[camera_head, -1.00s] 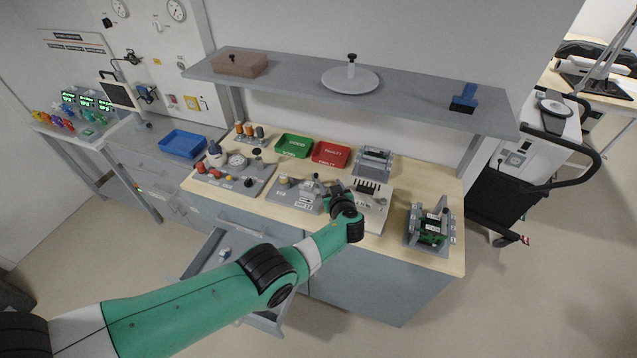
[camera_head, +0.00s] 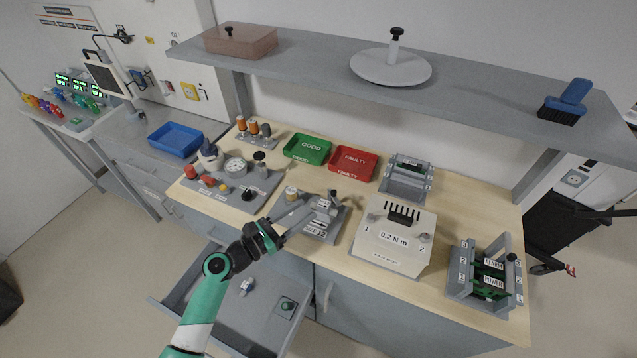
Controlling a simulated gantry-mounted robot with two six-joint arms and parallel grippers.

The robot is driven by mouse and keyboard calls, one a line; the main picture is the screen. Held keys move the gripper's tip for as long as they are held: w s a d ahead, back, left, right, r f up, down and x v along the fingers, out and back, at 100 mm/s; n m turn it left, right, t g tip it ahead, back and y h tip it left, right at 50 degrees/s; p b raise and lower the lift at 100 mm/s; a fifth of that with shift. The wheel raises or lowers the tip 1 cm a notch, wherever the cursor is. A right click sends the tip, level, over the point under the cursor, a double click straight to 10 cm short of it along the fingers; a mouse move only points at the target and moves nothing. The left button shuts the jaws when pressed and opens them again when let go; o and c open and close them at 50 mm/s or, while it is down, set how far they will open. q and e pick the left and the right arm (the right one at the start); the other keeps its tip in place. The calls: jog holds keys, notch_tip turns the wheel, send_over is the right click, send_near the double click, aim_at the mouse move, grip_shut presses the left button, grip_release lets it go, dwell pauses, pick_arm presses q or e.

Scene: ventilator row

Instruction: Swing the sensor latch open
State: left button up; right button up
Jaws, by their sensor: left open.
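A grey fixture plate (camera_head: 325,234) lies on the wooden bench top near its front edge. The latch's exact position is too small to tell. My left gripper (camera_head: 299,215) is open at the front left of this mechanism, its fingers pointing up and right over the plate. I cannot tell whether it touches anything. My right gripper is not in view.
A knob panel (camera_head: 230,190) is to the left. Green (camera_head: 307,149) and red (camera_head: 352,163) trays lie behind. A drawer (camera_head: 245,315) is open below; a shelf (camera_head: 310,65) overhangs.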

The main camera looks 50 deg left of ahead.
aim_at(332, 193)
pick_arm(q)
jog(key=shift+s+a, duration=0.1)
jog(key=shift+s, duration=0.05)
jog(key=shift+w+d, duration=0.2)
jog(key=shift+w, duration=0.25)
jog(key=w+b, duration=0.1)
jog(key=w, duration=0.9)
jog(key=shift+w+d+b, duration=0.2)
jog(key=shift+w+b, duration=0.2)
grip_shut()
